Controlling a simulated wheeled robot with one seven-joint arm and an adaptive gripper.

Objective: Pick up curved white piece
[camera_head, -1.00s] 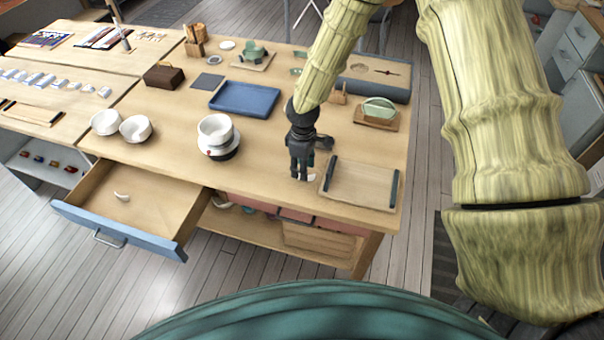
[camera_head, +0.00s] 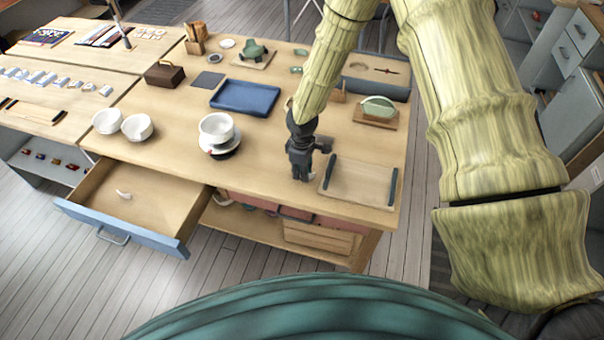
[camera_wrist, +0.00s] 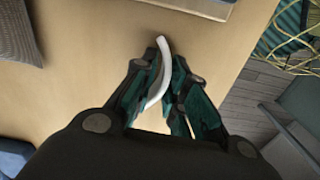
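In the wrist view, a slim curved white piece (camera_wrist: 164,68) lies between the two dark green fingertips of my gripper (camera_wrist: 163,82). The fingers are close together with the piece between them, and its upper end sticks out past the tips. In the head view my gripper (camera_head: 301,176) points down at the wooden table (camera_head: 260,178), low over its front right part. The piece is hidden there by the fingers. I cannot tell whether it touches the table. Another small curved white piece (camera_head: 123,194) lies in the open drawer (camera_head: 150,205) at the left.
A wooden board with dark side bars (camera_head: 358,182) lies just right of my gripper. A white bowl (camera_head: 216,128) on a dark-rimmed base stands to its left. A blue tray (camera_head: 245,98) and a green item on a stand (camera_head: 377,110) are farther back. Bare table lies between gripper and bowl.

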